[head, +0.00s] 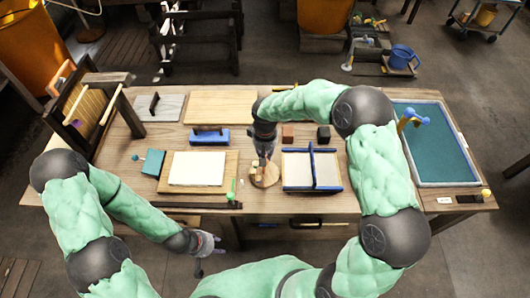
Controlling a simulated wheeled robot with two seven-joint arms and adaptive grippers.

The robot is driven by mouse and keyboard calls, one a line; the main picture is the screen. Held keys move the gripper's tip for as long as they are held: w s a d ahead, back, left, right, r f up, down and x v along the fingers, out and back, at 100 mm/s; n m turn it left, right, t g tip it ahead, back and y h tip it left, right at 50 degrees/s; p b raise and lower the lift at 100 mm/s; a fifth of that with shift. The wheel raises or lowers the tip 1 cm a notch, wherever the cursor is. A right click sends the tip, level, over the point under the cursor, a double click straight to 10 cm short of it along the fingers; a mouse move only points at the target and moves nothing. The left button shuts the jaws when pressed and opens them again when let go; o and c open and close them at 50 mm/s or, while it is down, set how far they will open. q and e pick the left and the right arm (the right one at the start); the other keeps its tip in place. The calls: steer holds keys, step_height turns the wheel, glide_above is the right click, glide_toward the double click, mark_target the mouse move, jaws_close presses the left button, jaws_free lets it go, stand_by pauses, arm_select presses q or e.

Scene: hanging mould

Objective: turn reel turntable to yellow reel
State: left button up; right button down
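The reel turntable (272,182) is a small round wooden disc on the bench, left of the blue-framed tray. Small reels or blocks in reddish and pale tan tones stand on it, too small to tell which is yellow. My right gripper (264,156) points down over the turntable's far side, close to the pieces. Its fingertips are partly hidden among them, and I cannot tell whether it touches. My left gripper (209,257) hangs in front of the bench's near edge, away from the turntable. Its fingers appear spread and hold nothing.
The blue-framed tray (297,171) stands just right of the turntable. A pale slab on a board (197,168) lies to the left, with a blue-handled float (209,137) behind it. A teal basin (435,147) fills the right end. A wooden rack (89,110) stands far left.

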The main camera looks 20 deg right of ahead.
steer(key=shift+n+p, duration=0.6)
steer(key=shift+n, duration=1.3)
steer(key=shift+w, duration=0.1)
steer(key=c, duration=1.1)
jaws_free()
steer(key=shift+c, duration=0.2)
step_height(320, 180, up, 12)
